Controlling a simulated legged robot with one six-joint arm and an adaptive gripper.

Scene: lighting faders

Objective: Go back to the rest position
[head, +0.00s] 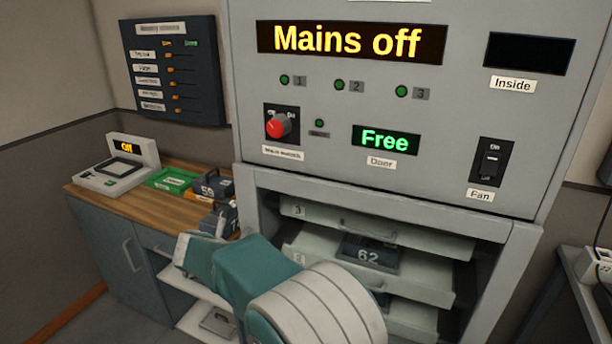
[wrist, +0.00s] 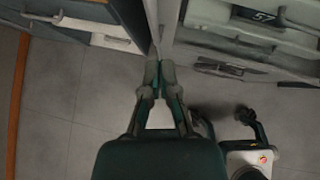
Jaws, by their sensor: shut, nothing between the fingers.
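My gripper (wrist: 160,66) shows in the wrist view with its two fingers together and nothing between them. It points down past the front of the furniture, with floor tiles below. In the head view my teal arm reaches from the bottom centre toward the left, in front of the grey cabinet (head: 228,178), and I cannot make out the fingertips there.
The cabinet's panel reads "Mains off" (head: 350,41) and "Free" (head: 385,139). Drawers are pulled out below it, one holding a block marked 62 (head: 368,256). A wooden counter (head: 110,202) at left carries a scale-like device (head: 118,176) and a green tray (head: 171,180).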

